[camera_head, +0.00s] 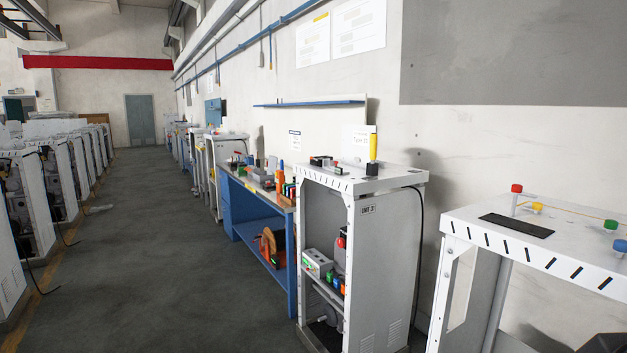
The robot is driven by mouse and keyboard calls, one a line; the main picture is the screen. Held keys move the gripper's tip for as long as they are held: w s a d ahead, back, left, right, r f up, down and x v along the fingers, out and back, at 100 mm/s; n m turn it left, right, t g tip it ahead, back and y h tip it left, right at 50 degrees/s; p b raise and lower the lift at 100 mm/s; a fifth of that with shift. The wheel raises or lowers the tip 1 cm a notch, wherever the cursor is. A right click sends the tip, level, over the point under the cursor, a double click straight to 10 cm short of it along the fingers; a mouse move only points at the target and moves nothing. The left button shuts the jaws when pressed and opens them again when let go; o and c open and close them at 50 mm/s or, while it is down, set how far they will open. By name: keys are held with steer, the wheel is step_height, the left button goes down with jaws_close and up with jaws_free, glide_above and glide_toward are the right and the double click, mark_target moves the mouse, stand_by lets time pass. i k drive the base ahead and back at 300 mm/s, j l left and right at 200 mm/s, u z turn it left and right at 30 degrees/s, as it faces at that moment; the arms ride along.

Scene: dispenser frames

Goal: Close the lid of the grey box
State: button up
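A small light-grey box (318,262) sits on the shelf inside the open front of a white dispenser frame (380,275) right of the picture's middle. Small dark marks show on its top and a green patch on its front. At this size I cannot make out a lid, nor whether one stands open. My gripper is not in view.
Several small coloured blocks (337,283) sit beside the box on the shelf. A blue workbench (265,225) with tools stands left of the frame. Another white frame (545,235) is at the right.

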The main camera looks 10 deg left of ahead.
mark_target(272, 159)
steer(key=i+j+u, duration=0.7)
steer(key=i, duration=0.2)
steer(key=i+j+u, duration=0.3)
steer(key=i, duration=0.6)
steer(key=i+u, duration=0.25)
steer(key=i, duration=1.95)
steer(key=i+z, duration=0.1)
steer(key=i, duration=1.15)
steer(key=i+j, duration=0.15)
steer(key=i, duration=1.15)
steer(key=i+z, duration=0.3)
steer(key=i, duration=0.5)
steer(key=i+j+z, duration=0.1)
steer(key=i+z, duration=0.2)
steer(key=i, duration=0.45)
steer(key=i+z, duration=0.65)
steer(key=z, duration=0.2)
steer(key=i+j+z, duration=0.1)
steer(key=i+z, duration=0.3)
steer(key=k, duration=0.05)
